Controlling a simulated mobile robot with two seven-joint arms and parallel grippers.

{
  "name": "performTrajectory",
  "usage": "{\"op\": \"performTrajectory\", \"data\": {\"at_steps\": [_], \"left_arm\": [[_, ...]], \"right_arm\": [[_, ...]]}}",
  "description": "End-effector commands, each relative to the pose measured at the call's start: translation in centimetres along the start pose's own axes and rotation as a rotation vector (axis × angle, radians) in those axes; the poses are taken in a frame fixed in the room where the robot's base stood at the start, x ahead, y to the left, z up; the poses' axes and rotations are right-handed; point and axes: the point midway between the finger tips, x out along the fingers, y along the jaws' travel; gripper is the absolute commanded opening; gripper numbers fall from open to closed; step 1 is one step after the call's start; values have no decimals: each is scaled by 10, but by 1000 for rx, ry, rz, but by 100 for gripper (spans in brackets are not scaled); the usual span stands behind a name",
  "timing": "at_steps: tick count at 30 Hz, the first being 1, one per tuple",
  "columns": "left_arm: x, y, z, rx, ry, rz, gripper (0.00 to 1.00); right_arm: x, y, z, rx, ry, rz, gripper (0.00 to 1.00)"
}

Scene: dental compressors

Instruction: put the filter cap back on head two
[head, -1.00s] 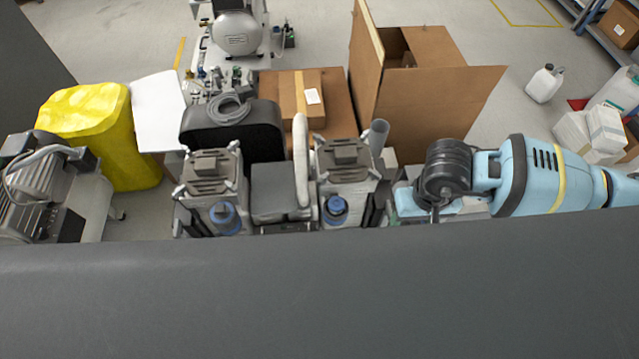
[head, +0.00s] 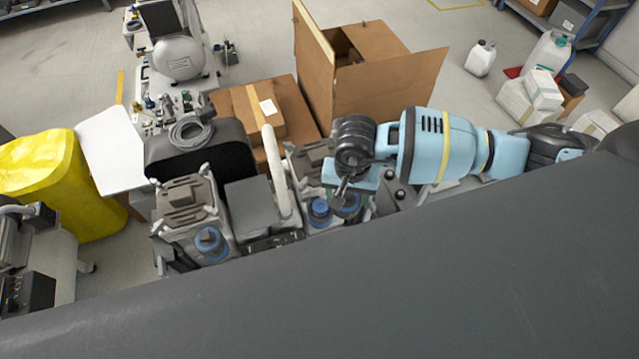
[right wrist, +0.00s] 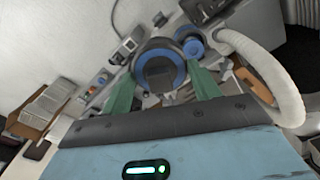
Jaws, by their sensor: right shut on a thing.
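My right gripper (right wrist: 160,88) has green fingers and is shut on a round dark filter cap with a blue ring (right wrist: 162,70). In the head view my right gripper (head: 350,188) points down, and the held cap (head: 347,205) shows partly below it. A blue cap (head: 320,210) sits at the front of the right compressor head (head: 308,158), just left of the held cap; it also shows in the right wrist view (right wrist: 190,42). Another blue cap (head: 210,243) sits at the front of the left compressor head (head: 187,198). My left gripper is not in view.
A pale thick hose (head: 278,172) rises between the two heads, near my right gripper. A large open cardboard box (head: 385,95) and a flatter box (head: 255,112) stand behind. A yellow-covered bin (head: 50,180) is at the left. A dark grey surface (head: 330,290) fills the foreground.

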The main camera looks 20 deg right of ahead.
Motion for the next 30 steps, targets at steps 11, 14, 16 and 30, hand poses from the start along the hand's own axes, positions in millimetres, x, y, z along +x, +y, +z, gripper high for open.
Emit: {"op": "performTrajectory", "data": {"at_steps": [11, 14, 16, 30], "left_arm": [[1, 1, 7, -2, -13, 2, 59], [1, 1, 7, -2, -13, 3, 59], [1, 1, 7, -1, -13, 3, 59], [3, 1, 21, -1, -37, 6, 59]], "right_arm": [[29, -62, -28, 515, -27, 15, 39], [30, -65, -29, 546, -29, 16, 39], [30, -65, -29, 552, -29, 17, 39], [47, -64, -28, 548, -31, 19, 39]]}}
